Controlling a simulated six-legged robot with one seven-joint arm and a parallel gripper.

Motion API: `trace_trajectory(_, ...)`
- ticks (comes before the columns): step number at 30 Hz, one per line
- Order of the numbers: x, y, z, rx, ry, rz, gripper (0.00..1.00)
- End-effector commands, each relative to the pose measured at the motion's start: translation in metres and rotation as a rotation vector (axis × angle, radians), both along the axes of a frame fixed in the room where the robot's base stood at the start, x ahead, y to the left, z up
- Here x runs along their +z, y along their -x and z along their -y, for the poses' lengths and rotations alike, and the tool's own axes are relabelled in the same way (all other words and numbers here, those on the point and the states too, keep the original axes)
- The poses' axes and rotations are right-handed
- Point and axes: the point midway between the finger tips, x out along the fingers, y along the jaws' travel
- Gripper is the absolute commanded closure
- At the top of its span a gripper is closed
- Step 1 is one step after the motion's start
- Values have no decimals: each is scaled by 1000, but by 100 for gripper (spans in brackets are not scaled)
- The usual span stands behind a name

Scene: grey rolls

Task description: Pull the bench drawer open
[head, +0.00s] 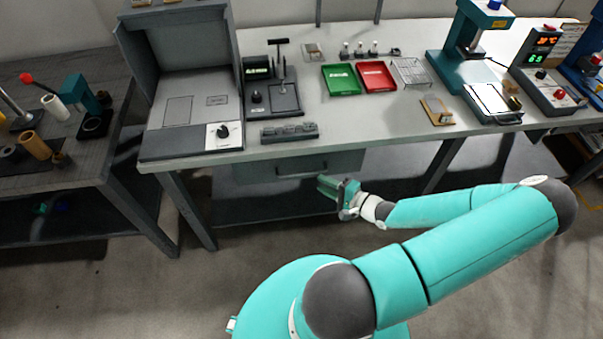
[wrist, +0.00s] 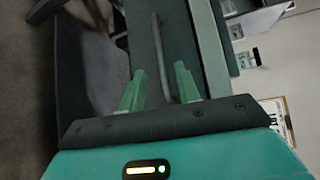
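The bench drawer (head: 250,172) is a grey front under the bench top, and it looks flush with the bench. Its bar handle (head: 300,174) runs along the front. My gripper (head: 322,186) is just right of the handle in the head view, at about drawer height. In the wrist view the drawer front (wrist: 182,35) runs up the picture and the handle (wrist: 160,55) is a thin bar. My gripper (wrist: 160,82) has its two green fingers apart, with the bar in the gap between them in the picture. Whether the fingers touch the bar cannot be told.
The bench top (head: 330,125) carries a green tray (head: 341,80), a red tray (head: 377,75), a grey booth (head: 190,90) and several devices. A dark table (head: 85,155) stands at the left. A lower shelf (head: 265,208) lies under the drawer. The floor in front is clear.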

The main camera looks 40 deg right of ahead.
Motion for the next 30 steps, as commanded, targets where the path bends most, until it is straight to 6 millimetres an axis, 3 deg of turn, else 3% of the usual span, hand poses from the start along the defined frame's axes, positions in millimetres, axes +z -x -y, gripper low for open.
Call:
trace_trajectory(12,-11,-77,-16,3,-2,1,68)
trace_trajectory(18,-14,-92,-19,1,-1,-1,68)
trace_trajectory(26,-14,-93,-19,1,0,-1,68)
trace_trajectory(30,-14,-93,-19,1,0,-1,93)
